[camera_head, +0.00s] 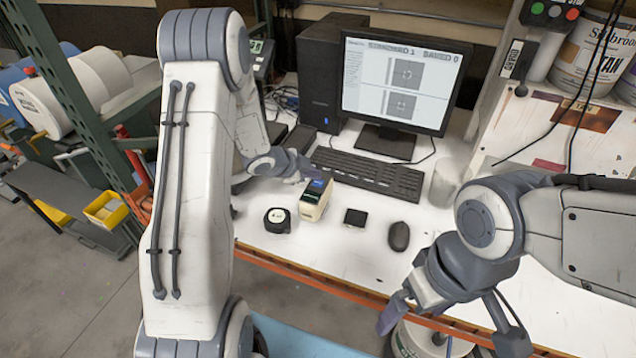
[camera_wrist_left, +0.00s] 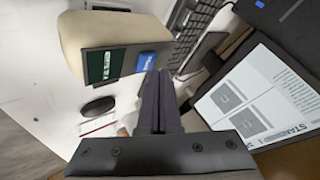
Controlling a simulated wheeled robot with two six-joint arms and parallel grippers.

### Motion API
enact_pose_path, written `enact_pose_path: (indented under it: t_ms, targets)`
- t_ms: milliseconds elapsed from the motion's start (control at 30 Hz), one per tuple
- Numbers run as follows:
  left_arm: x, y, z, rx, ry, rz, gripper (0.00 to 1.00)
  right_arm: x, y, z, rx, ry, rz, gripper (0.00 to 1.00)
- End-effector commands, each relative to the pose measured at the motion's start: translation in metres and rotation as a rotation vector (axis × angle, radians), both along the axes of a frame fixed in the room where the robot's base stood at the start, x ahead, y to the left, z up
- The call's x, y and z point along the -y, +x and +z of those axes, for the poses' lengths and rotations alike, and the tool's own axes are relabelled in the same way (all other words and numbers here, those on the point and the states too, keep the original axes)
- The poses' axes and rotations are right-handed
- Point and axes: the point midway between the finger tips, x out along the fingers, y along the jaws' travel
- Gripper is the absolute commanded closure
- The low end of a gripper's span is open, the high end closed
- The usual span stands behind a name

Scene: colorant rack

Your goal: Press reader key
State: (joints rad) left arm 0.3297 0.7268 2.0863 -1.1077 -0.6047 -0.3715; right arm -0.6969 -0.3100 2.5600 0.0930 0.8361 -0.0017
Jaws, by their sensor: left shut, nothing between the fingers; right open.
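The reader (camera_head: 315,198) is a beige upright block on the white bench, with a dark green screen and a blue key (camera_head: 319,183) on its sloped top. In the left wrist view the reader (camera_wrist_left: 112,27) fills the upper left, and its blue key (camera_wrist_left: 146,61) is beside the fingertips. My left gripper (camera_head: 303,172) is shut and empty, close to the key end of the reader; in the left wrist view its fingertips (camera_wrist_left: 160,78) appear just beside the key, and contact cannot be told. My right gripper (camera_head: 450,322) is open and empty at the bench's front edge.
A monitor (camera_head: 400,78) reads "STANDARD 1 SAVED 0". A keyboard (camera_head: 366,175) lies behind the reader. A round black-and-white puck (camera_head: 278,220), a small black square (camera_head: 355,217) and a mouse (camera_head: 399,236) are near it. A clear cup (camera_head: 445,182) stands right of the keyboard.

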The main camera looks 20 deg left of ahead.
Motion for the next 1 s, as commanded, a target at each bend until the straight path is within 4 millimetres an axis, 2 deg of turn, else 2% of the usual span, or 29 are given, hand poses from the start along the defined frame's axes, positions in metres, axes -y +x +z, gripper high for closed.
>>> enact_pose_path:
  t_ms: [100,1000]
  targets:
    - [0.0,-0.0001,-0.006,0.0,0.0,0.0,1.0,0.0001,0.0,-0.0049,0.0,0.0,0.0,0.0]
    - [0.0001,0.0,-0.0117,0.0,0.0,0.0,1.0,0.0,0.0,-0.0094,0.0,0.0,0.0,0.0]
